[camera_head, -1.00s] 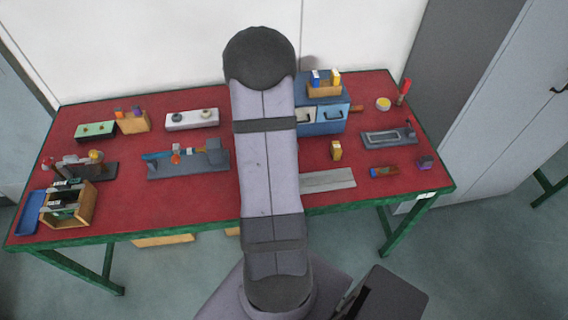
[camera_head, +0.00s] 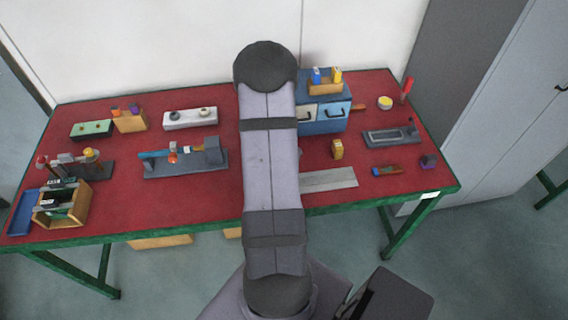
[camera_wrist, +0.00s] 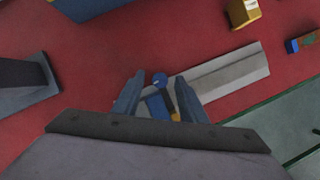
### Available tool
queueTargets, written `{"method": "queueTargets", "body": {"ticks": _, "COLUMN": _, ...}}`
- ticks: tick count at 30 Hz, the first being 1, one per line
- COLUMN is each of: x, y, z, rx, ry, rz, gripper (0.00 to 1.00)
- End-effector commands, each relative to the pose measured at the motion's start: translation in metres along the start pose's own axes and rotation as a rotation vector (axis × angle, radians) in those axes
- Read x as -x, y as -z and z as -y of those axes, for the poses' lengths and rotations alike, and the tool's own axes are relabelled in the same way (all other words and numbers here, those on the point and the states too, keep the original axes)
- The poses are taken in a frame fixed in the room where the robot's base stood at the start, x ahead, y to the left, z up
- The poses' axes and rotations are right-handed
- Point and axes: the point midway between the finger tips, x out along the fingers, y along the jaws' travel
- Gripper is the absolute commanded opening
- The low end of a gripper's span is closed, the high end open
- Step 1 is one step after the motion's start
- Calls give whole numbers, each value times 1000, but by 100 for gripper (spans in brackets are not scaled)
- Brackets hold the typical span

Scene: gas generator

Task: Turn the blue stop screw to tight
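In the wrist view, my gripper's two fingers (camera_wrist: 160,82) stand apart over the table. A small blue round knob (camera_wrist: 159,79), which looks like the blue stop screw, shows between the fingertips. Below it in the picture are a blue block and a yellow part (camera_wrist: 173,116). These lie at the left end of a light grey flat strip (camera_wrist: 222,79). The fingers are on either side of the blue parts, and I see no clear contact. In the head view my arm hides the gripper and the blue parts; only the right end of the grey strip (camera_head: 330,180) shows.
A blue cabinet (camera_head: 325,120) with a wooden block holder on top stands behind the strip. A small yellow block (camera_head: 337,149) stands near it. A dark grey stand with a blue rail (camera_head: 186,160) is left of my arm.

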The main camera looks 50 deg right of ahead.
Motion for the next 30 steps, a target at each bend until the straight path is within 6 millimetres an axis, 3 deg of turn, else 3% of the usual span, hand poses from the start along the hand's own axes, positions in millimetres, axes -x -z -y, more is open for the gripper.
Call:
{"method": "queueTargets", "body": {"ticks": 4, "x": 0, "y": 0, "z": 0, "rx": 0, "ry": 0, "rz": 0, "gripper": 39}}
{"method": "queueTargets", "body": {"ticks": 9, "x": 0, "y": 0, "z": 0, "rx": 0, "ry": 0, "rz": 0, "gripper": 0}}
{"method": "queueTargets", "body": {"ticks": 17, "x": 2, "y": 0, "z": -1, "rx": -48, "ry": 20, "rz": -2, "gripper": 0}}
{"method": "queueTargets", "body": {"ticks": 30, "x": 2, "y": -1, "z": -4, "rx": -370, "ry": 155, "rz": -1, "gripper": 0}}
